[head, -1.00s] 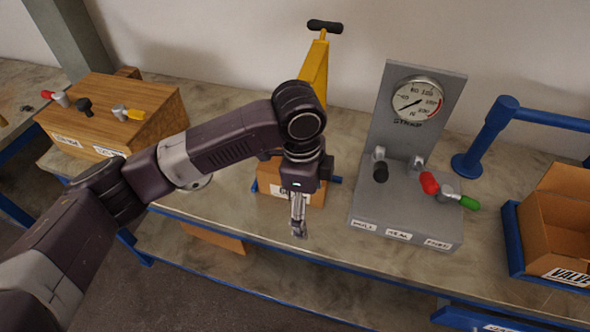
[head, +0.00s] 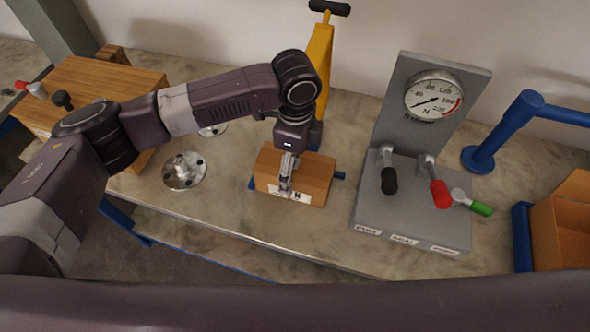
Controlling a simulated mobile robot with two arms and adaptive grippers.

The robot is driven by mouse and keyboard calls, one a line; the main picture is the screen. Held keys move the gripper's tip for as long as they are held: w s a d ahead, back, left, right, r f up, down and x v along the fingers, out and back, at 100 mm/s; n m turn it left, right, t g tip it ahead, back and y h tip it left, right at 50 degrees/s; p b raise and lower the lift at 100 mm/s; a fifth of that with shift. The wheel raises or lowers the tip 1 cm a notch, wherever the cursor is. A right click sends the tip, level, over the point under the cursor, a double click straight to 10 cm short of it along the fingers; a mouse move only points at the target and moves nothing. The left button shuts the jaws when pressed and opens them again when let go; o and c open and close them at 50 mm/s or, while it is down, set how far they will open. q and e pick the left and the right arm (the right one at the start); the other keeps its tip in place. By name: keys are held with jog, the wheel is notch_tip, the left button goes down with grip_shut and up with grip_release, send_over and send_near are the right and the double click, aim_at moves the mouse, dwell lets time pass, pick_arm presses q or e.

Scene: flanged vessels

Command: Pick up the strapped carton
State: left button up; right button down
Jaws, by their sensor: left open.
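A small brown carton (head: 316,178) with a white label on its front face sits on the bench at the middle of the head view. Blue pieces show at both its sides; I cannot make out a strap on it. My left gripper (head: 286,190) is open and points down at the carton, overlapping its top and label in the picture. I cannot tell whether the fingers touch it. The wrist and fingers hide part of the carton. My right gripper is not in view.
A grey gauge panel (head: 412,205) with several coloured levers stands right of the carton. A yellow post (head: 319,55) rises behind it. A metal flange (head: 184,171) lies to the left, near a wooden lever box (head: 135,80). An open box (head: 565,225) is far right.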

pick_arm(q)
notch_tip(320, 180, down, 2)
jog(key=shift+w+f, duration=0.1)
jog(key=shift+w, duration=0.05)
jog(key=shift+f, duration=0.25)
jog(key=c, duration=2.2)
jog(key=shift+w+r, duration=0.1)
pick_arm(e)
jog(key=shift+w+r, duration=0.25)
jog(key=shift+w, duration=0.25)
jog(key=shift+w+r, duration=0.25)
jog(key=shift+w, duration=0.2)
